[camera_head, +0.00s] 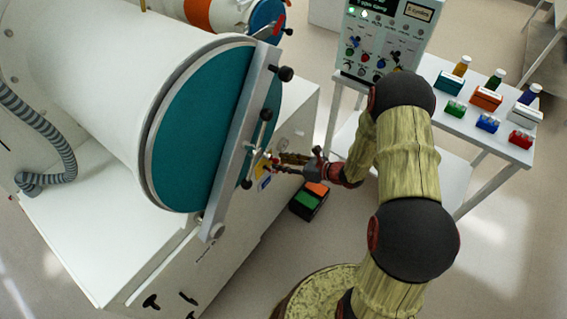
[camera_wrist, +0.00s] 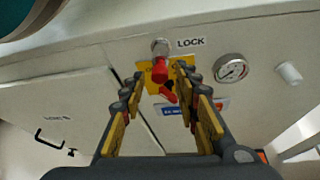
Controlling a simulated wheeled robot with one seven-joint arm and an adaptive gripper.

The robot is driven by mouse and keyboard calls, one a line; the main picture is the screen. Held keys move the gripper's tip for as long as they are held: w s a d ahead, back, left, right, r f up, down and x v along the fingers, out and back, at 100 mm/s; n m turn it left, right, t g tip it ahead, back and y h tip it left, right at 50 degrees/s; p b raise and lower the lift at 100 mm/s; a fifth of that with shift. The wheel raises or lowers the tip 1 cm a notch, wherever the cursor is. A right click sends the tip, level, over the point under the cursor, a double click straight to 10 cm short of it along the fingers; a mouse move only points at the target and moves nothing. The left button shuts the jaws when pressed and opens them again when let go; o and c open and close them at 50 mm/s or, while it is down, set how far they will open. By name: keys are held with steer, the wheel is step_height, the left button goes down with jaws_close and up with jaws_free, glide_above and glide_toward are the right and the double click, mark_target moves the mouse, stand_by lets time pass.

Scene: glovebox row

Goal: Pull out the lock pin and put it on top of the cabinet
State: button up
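The lock pin (camera_wrist: 160,70) has a red knob and sits in a metal collar beside the LOCK label, on the cabinet's white face in the wrist view. A yellow plate and a smaller red tag are behind and below it. My gripper (camera_wrist: 161,84) is open, with its two yellow-padded fingers on either side of the red knob, and I see no clear contact. In the head view my gripper (camera_head: 285,163) is at the cabinet's right side, beside the round door; the pin is hard to make out there. The white cabinet (camera_head: 70,235) has a bare patch of top at the front left.
A teal round door (camera_head: 205,125) with a metal bar (camera_head: 238,140) and black knobs stands close to my gripper. A gauge (camera_wrist: 231,68) and a white knob (camera_wrist: 289,73) are right of the pin. A side table (camera_head: 455,110) holds bottles and boxes. A bin (camera_head: 309,201) is on the floor.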

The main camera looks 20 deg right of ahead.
steer(key=c, duration=0.6)
jaws_close()
steer(key=shift+c, duration=0.6)
jaws_free()
jaws_close()
